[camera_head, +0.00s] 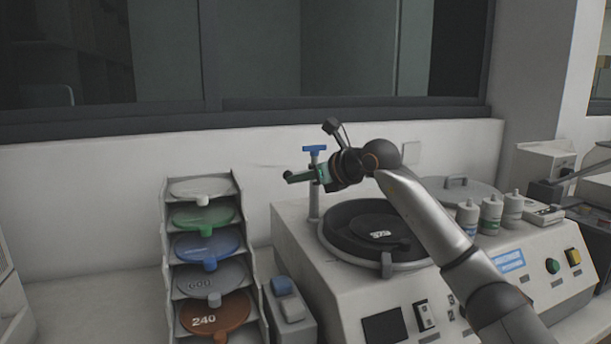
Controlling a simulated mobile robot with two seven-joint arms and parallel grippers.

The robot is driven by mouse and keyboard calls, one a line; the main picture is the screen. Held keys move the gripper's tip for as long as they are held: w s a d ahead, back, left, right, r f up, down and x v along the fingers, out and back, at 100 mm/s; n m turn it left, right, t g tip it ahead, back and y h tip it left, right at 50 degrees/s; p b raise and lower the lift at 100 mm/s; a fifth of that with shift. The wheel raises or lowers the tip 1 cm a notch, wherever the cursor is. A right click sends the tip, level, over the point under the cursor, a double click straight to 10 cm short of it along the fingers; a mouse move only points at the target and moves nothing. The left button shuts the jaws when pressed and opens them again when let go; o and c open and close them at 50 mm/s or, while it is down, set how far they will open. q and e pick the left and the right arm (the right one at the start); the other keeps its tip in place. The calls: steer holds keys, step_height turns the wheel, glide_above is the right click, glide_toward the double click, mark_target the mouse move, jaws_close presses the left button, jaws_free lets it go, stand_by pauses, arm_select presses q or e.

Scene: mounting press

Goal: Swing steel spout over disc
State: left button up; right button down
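The steel spout's upright post (314,194) stands at the left rear of the bowl on the polishing machine, with a blue handle (315,149) on top. The spout's outlet arm cannot be made out behind my gripper. The dark disc (365,228), with white digits on it, lies in the round black bowl. My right gripper (303,176), with green fingers, reaches in from the right over the bowl and is at the post, just below the blue handle. Whether it touches the post or is closed on it cannot be told. My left gripper is not in view.
A rack (250,235) with several coloured discs stands left of the machine. A grey box with a blue top (283,286) sits between them. White bottles (490,212) stand on the machine's right side, near a round lid (455,190). The wall is close behind.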

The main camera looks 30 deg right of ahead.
mark_target(286, 176)
steer(key=shift+w+a+r+p, duration=0.1)
steer(key=shift+w+a+p, duration=0.2)
steer(key=shift+w+p, duration=0.25)
steer(key=shift+w+a+r+p, duration=0.1)
steer(key=shift+w+a+p, duration=0.15)
steer(key=shift+w+p, duration=0.2)
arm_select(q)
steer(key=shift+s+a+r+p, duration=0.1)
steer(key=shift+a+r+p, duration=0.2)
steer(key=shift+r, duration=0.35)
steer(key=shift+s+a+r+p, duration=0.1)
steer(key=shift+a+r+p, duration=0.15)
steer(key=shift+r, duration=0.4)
arm_select(e)
steer(key=shift+w+a+f, duration=0.15)
steer(key=shift+w, duration=0.5)
steer(key=shift+f, duration=0.1)
